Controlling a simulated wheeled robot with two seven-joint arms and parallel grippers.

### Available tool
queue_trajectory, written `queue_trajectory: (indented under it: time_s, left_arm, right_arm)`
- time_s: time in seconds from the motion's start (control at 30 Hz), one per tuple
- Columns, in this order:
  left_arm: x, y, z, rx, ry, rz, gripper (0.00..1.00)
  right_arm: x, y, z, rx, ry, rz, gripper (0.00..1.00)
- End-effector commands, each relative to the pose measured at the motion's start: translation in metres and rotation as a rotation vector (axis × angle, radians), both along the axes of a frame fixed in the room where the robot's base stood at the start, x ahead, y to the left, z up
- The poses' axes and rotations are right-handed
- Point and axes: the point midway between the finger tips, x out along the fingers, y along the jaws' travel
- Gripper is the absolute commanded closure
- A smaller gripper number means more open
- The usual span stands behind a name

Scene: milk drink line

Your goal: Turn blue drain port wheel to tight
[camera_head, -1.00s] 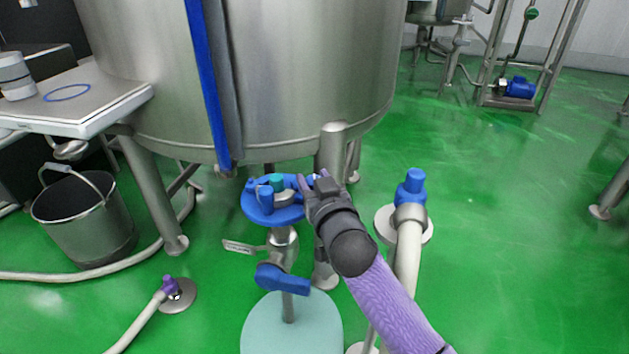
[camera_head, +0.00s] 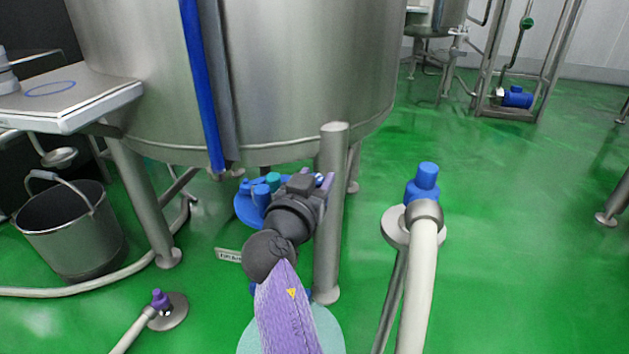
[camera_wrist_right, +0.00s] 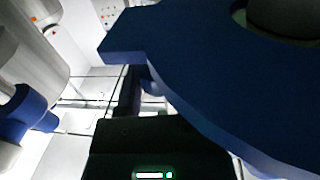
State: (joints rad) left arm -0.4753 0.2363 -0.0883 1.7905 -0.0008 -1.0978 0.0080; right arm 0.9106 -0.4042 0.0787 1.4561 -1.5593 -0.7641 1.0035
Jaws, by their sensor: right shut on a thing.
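The blue drain port wheel (camera_head: 247,208) sits under the big steel tank, with upright blue parts and a teal cap on it. My right gripper (camera_head: 308,180) is at the wheel's right side and shut on it; the gripper and arm hide much of the wheel and the valve below. In the right wrist view the wheel (camera_wrist_right: 225,75) shows close up as a large blue plate with a projecting lug. The dark gripper body (camera_wrist_right: 155,145) is below it. My left gripper is not in view.
The steel tank (camera_head: 280,80) with legs stands behind. A hose with a blue-capped fitting (camera_head: 424,185) stands right of my arm.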

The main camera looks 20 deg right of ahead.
Motion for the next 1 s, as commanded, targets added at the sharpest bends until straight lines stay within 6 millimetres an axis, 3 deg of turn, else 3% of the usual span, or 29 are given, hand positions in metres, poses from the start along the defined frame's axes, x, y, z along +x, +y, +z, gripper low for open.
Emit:
queue_trajectory:
  time_s: [0.53,0.57,0.7,0.73,1.0]
  left_arm:
    - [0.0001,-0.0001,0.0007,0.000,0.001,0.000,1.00]
    - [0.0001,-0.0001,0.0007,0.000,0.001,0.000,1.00]
    - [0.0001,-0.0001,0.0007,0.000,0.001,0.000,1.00]
    - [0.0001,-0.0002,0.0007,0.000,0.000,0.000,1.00]
    - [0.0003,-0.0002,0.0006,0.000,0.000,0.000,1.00]
  right_arm:
    - [0.0004,0.0000,0.0017,-0.003,-0.002,-0.023,1.00]
    - [0.0004,0.0000,0.0017,-0.003,-0.002,-0.023,0.50]
    - [0.0004,0.0000,0.0014,-0.003,-0.002,-0.023,0.20]
    - [0.0004,0.0000,0.0013,-0.003,-0.002,-0.023,0.16]
    - [0.0003,-0.0001,0.0008,-0.002,-0.001,-0.023,0.16]
